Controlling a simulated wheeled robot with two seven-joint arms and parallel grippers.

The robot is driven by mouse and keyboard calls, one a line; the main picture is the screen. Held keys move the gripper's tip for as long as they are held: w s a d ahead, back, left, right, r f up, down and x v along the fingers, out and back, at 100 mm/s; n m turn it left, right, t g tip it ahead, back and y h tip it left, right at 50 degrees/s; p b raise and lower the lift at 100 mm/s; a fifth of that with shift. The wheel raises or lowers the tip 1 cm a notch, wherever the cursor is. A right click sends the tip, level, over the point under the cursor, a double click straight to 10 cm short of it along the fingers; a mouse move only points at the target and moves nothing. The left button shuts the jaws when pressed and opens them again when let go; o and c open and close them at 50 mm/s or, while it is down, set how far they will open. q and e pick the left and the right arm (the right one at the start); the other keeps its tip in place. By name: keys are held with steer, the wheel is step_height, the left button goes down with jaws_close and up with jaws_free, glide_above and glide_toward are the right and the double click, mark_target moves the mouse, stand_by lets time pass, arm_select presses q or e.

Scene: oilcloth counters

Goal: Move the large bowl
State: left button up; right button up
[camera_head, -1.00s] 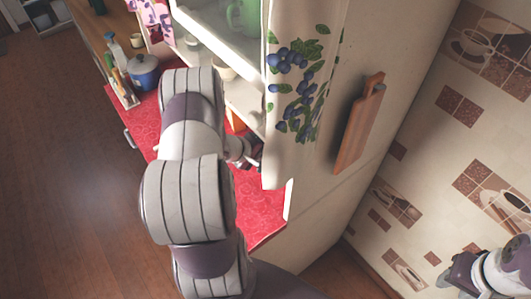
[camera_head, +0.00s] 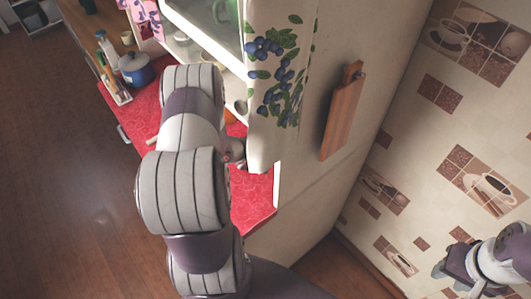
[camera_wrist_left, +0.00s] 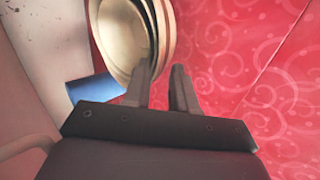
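A cream bowl (camera_wrist_left: 118,40) with rounded rims, seemingly nested with another, shows tilted at the top of the left wrist view. It is cut off by the frame edge. My left gripper (camera_wrist_left: 163,82) has its two fingers apart, with red surface showing between them. The left finger overlaps the bowl's lower right side in the picture; I cannot tell whether it touches. In the head view my left gripper (camera_head: 236,152) is mostly hidden behind my arm, by the cupboard. My right gripper (camera_head: 457,268) is at the lower right, away from the counter; its fingers are unclear.
The red patterned counter (camera_head: 252,205) runs under an open cupboard with a blueberry-painted side (camera_head: 275,75). A blue pot (camera_head: 135,68) and bottles stand farther back. A cutting board (camera_head: 342,110) hangs on the side wall. A blue object (camera_wrist_left: 95,88) lies beside the bowl.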

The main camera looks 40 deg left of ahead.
arm_select(q)
steer(key=shift+o, duration=1)
steer(key=shift+a, duration=0.1)
steer(key=p+v, duration=0.1)
steer(key=v, duration=1.1)
steer(key=shift+s+r, duration=0.2)
steer(key=shift+r, duration=0.1)
